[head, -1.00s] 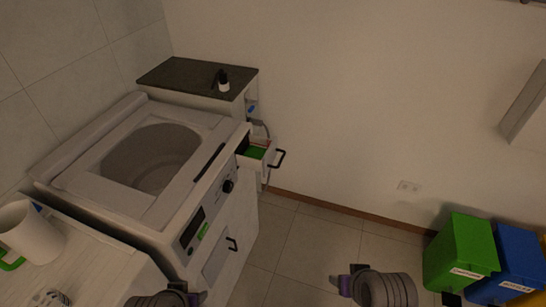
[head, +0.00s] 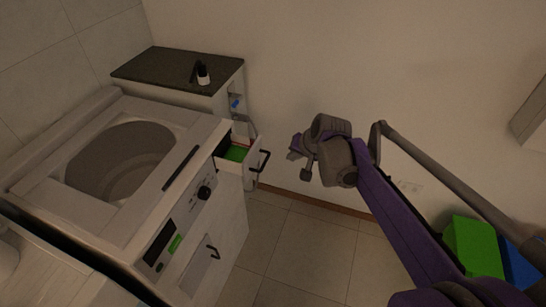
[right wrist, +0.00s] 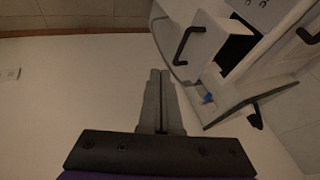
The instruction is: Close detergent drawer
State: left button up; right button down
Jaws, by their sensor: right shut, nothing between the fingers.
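The detergent drawer (head: 231,167) sticks out, open, from the upper right of the washing machine's front panel. It is white with green inside and has a black bar handle (head: 262,168). In the right wrist view the drawer (right wrist: 212,38) is at the upper right, with its handle (right wrist: 184,46) facing left. My right gripper (head: 297,150) is to the right of the handle, apart from it, shut and empty. Its closed fingers (right wrist: 160,75) point up in the right wrist view, lower left of the drawer. My left gripper is not in view.
The washing machine (head: 60,215) stands at the left, lid opening on top. Behind it is a dark-topped cabinet (head: 150,70) with a small bottle (head: 203,75). Green (head: 470,245) and blue (head: 520,265) bins are at the lower right. The floor before the machine is clear.

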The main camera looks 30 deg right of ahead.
jog(key=w+a+f+b, duration=0.1)
jog(key=w+a+f, duration=0.1)
jog(key=w+f, duration=0.6)
jog(key=shift+a+f, duration=0.2)
jog(key=shift+a, duration=0.1)
send_near(240, 153)
jog(key=a+f, duration=0.1)
jog(key=w+f, duration=0.1)
jog(key=f, duration=0.1)
jog(key=shift+a, duration=0.35)
jog(key=shift+s, duration=0.1)
